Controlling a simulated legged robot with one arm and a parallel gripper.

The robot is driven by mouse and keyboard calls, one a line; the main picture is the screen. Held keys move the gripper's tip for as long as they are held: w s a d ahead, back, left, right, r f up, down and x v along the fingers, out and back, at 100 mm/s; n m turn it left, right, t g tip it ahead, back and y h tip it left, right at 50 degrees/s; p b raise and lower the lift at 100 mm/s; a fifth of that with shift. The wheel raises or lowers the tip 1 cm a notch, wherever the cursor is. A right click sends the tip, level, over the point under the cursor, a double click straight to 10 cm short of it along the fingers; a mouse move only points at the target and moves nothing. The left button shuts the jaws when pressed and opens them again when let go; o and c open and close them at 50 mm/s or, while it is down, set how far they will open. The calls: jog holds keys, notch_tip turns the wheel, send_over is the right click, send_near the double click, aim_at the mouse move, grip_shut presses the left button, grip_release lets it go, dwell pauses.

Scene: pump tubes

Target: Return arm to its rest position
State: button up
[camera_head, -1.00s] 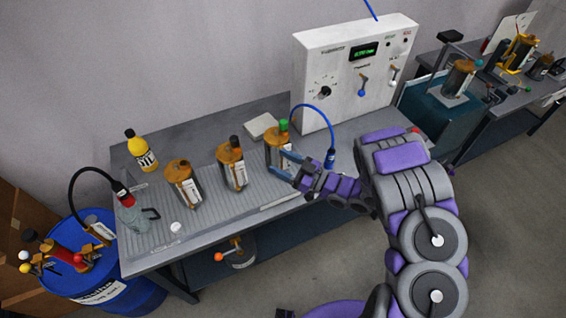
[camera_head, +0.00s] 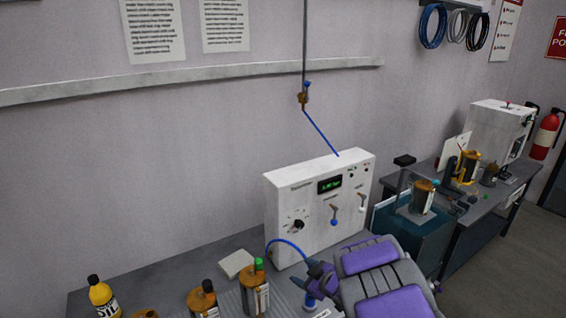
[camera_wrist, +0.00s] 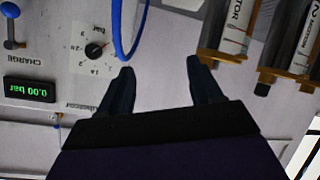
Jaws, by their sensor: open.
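My arm (camera_head: 382,275) reaches in from the lower right of the head view, over the bench beside the white control box. My gripper (camera_wrist: 160,68) is open in the wrist view, with nothing between its fingers. In the head view it is small and partly merged with the dark arm end. The green-capped tube (camera_head: 254,292) stands left of it, apart. The blue hose (camera_head: 287,243) arcs close by; it also shows beyond the left finger in the wrist view (camera_wrist: 117,30). The control box (camera_head: 320,205) has a lit green display, a dial and levers.
Two more amber tubes (camera_head: 203,300) and a yellow bottle (camera_head: 103,297) stand to the left on the bench. A second bench (camera_head: 480,215) with tubes and a machine is at the right. A blue line (camera_head: 322,134) hangs from above to the box top. Floor at far right is clear.

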jog(key=s+d+r+m+h, duration=0.3)
jog(key=d+r+m+h, duration=0.35)
jog(key=d, duration=0.65)
jog(key=s+d+r+m+g+h, duration=0.25)
jog(key=s+d+r+h, duration=0.3)
jog(key=s, duration=0.35)
jog(key=s+a+r+m+g+y, duration=0.1)
jog(key=s+a+g, duration=0.2)
jog(key=s, duration=0.8)
jog(key=s+a+r+m+g+y, duration=0.1)
jog(key=s+a+g, duration=0.2)
jog(key=s, duration=0.9)
jog(key=s+a+r+m+g+y, duration=0.1)
jog(key=s+a, duration=0.4)
jog(key=s, duration=0.7)
jog(key=g+y, duration=0.1)
jog(key=g, duration=0.1)
jog(key=shift+s+r+g, duration=0.2)
jog(key=shift+g, duration=0.15)
jog(key=shift+c, duration=0.3)
